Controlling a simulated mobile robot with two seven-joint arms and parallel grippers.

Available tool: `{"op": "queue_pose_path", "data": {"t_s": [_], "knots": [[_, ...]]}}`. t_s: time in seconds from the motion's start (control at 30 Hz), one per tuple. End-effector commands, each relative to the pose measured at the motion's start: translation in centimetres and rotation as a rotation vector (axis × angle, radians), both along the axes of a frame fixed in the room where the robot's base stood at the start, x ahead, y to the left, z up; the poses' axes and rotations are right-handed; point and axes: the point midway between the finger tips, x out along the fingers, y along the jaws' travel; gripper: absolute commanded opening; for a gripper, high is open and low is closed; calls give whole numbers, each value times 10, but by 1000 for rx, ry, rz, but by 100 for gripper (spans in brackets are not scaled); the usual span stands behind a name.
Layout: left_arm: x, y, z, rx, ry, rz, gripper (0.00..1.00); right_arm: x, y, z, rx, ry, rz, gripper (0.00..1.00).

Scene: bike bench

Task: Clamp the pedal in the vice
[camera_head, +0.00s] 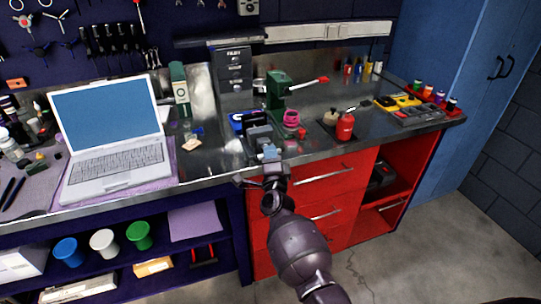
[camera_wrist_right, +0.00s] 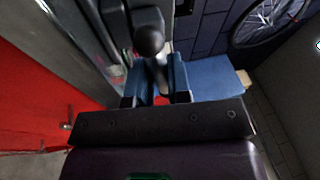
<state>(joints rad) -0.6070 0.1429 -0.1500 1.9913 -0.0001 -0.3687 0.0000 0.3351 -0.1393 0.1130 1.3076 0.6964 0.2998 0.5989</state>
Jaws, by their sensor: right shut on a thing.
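My right gripper (camera_head: 270,154) is at the bench's front edge, just in front of a dark grey vice (camera_head: 260,134). In the right wrist view its blue-padded fingers (camera_wrist_right: 157,82) are shut on a dark rod with a ball-shaped end (camera_wrist_right: 149,42). The rod looks like the vice's handle. A blue and black thing (camera_head: 238,121) sits at the vice's back left; I cannot tell whether it is the pedal, and I cannot make out a pedal between the jaws. My left gripper is not in view.
A green press (camera_head: 279,92) with a red-tipped lever stands behind the vice, a pink item (camera_head: 291,118) beside it. A red bottle (camera_head: 345,127) stands to the right. An open laptop (camera_head: 112,135) is at the left. Red drawers (camera_head: 325,190) are below the bench.

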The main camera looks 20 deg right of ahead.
Motion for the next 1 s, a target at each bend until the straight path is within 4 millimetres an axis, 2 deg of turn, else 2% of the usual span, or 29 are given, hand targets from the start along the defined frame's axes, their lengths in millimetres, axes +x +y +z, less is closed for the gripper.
{"op": "queue_pose_path", "data": {"t_s": [0.03, 0.43, 0.47, 0.6, 1.0], "knots": [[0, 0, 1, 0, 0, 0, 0, 0, -1, 5, 5, -10, -5, 0], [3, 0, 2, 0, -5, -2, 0, 1, -3, 5, 9, -12, -7, 0], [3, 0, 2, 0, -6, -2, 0, 1, -3, 6, 9, -12, -7, 21], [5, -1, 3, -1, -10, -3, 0, 1, -3, 4, 8, -10, -6, 42], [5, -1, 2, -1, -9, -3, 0, -6, 0, 0, 8, -2, -3, 42]]}}
